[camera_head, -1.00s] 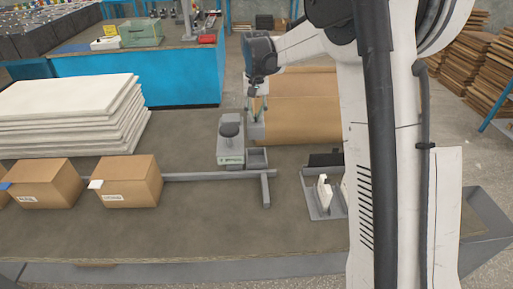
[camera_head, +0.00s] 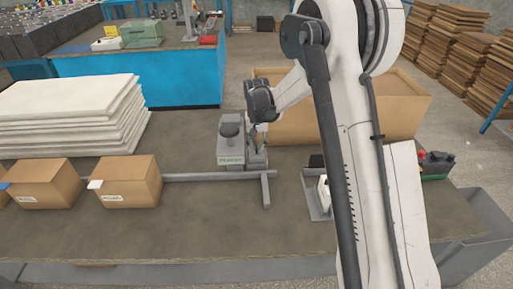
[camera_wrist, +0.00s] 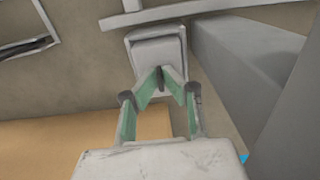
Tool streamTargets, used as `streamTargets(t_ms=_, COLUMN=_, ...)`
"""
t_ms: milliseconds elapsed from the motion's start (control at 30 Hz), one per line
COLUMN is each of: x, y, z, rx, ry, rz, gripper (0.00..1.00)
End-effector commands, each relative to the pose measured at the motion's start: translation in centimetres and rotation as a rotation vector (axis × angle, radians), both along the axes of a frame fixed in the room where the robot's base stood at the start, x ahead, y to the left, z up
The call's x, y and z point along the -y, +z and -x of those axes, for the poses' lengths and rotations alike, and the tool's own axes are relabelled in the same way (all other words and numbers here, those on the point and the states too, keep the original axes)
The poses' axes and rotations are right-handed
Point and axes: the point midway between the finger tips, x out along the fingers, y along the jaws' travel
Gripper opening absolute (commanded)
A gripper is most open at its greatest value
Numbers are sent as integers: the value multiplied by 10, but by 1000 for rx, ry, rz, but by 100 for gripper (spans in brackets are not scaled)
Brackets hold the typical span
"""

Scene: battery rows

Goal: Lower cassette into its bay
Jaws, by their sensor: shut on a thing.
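My gripper (camera_head: 257,143) points down just right of the grey machine (camera_head: 231,140) on the table. In the wrist view its green-sided fingers (camera_wrist: 160,88) close together around a small dark upright part (camera_wrist: 162,77), which looks like the cassette's grip. The cassette's body is hard to tell from the grey box-shaped bay (camera_wrist: 156,40) below the fingertips. In the head view the bay (camera_head: 257,168) lies directly under my gripper, beside the machine. Whether the cassette touches the bay floor is hidden.
A grey rail (camera_head: 195,177) runs in front of the machine. A large cardboard box (camera_head: 345,115) stands behind my gripper. Smaller cartons (camera_head: 130,182) and a white stack (camera_head: 70,115) are at left. A grey fixture (camera_head: 313,200) with a white part sits at right.

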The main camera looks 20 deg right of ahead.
Motion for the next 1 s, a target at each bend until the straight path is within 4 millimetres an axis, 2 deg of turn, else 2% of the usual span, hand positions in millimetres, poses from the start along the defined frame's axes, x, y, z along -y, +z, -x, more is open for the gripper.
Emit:
streamTargets(t_ms=367, x=0, y=-5, z=0, rx=0, ry=0, rz=0, gripper=0)
streamTargets(t_ms=400, x=0, y=-4, z=0, rx=0, ry=0, rz=0, gripper=10)
streamTargets(t_ms=533, x=0, y=-3, z=0, rx=0, ry=0, rz=0, gripper=25)
streamTargets(t_ms=833, x=0, y=-2, z=0, rx=0, ry=0, rz=0, gripper=25)
streamTargets(t_ms=1000, x=0, y=9, z=0, rx=0, ry=0, rz=0, gripper=25)
